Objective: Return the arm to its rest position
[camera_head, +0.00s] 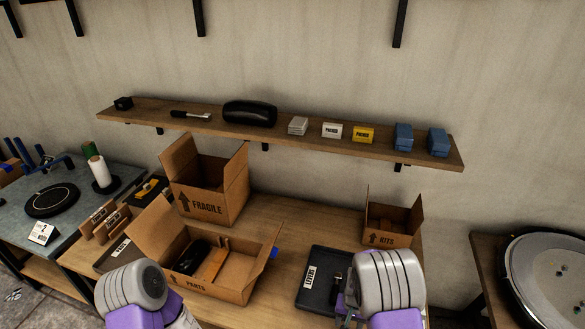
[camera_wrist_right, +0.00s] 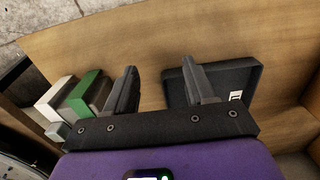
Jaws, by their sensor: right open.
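My right arm (camera_head: 388,285) with its grey and purple links stands at the front right of the workbench in the head view. My right gripper (camera_wrist_right: 160,70) is open in the right wrist view, with nothing between its two dark fingers. It is above the wooden bench top, and one finger overlaps the black tray (camera_wrist_right: 250,72) in the picture. My left arm (camera_head: 135,288) comes in at the lower left in the head view, in front of the parts box (camera_head: 238,289). My left gripper does not show.
A labelled black tray (camera_head: 313,292) lies left of my right arm. A fragile box (camera_head: 211,207) and a kits box (camera_head: 387,238) stand behind. A wall shelf (camera_head: 285,138) carries small items. A green box (camera_wrist_right: 90,92) and a white box (camera_wrist_right: 58,98) are left of my right gripper.

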